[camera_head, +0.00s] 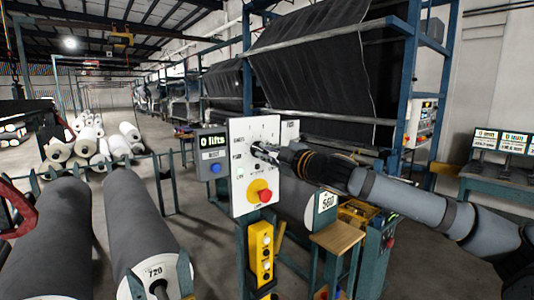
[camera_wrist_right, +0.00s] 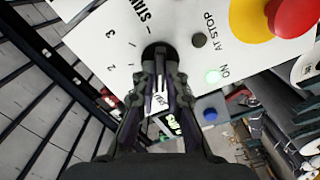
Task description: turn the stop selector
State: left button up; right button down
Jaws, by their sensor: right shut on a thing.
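The stop selector is a dark round knob on a white control panel (camera_head: 241,135) in the middle of the head view. In the right wrist view the selector (camera_wrist_right: 158,50) sits at the top, between the tips of my fingers, with printed numbers beside it. My right gripper (camera_head: 262,151) reaches in from the right and is shut on the selector. It also shows in the right wrist view (camera_wrist_right: 162,78). The fingers hide much of the knob, so its exact setting is unclear. My left gripper is not in view.
A red mushroom button (camera_head: 264,195) on a yellow base is below the selector. A small green lamp (camera_wrist_right: 213,76) is beside the knob. A counter box (camera_head: 213,150) reads "0 lifts". Large grey rolls (camera_head: 140,225) lie at left; a yellow button box (camera_head: 261,250) hangs below.

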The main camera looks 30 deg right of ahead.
dwell(0.4)
jog(key=c, duration=1.4)
grip_release()
jog(key=shift+r, duration=0.1)
notch_tip(320, 180, up, 10)
jog(key=shift+s, duration=0.1)
